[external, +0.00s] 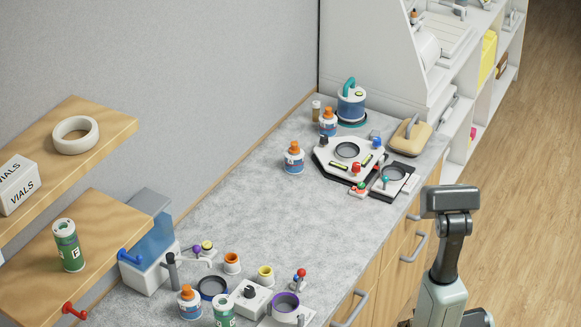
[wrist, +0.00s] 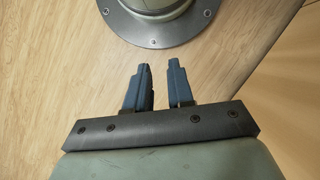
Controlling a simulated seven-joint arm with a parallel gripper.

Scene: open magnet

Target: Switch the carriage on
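I cannot tell for sure which thing is the carriage. A white, angular device (external: 323,155) with a round dark window, yellow-marked slots and a red knob (external: 356,168) stands at the far end of the counter. A smaller dark-edged unit (external: 400,170) with a teal-topped lever (external: 385,181) sits against its right side. Whether that lever is on or off is too small to tell. My gripper (wrist: 159,66) shows in the wrist view with its two blue fingers apart and nothing between them. It is over the wooden floor, away from the counter; the external view does not show its fingers.
The grey counter (external: 250,205) is clear in its middle. Orange-capped bottles (external: 294,160), a blue canister (external: 351,105) and a tan block (external: 411,139) surround the device. Several small items, including a white switch box (external: 249,299), crowd the near end. Wooden shelves (external: 100,120) overhang at left.

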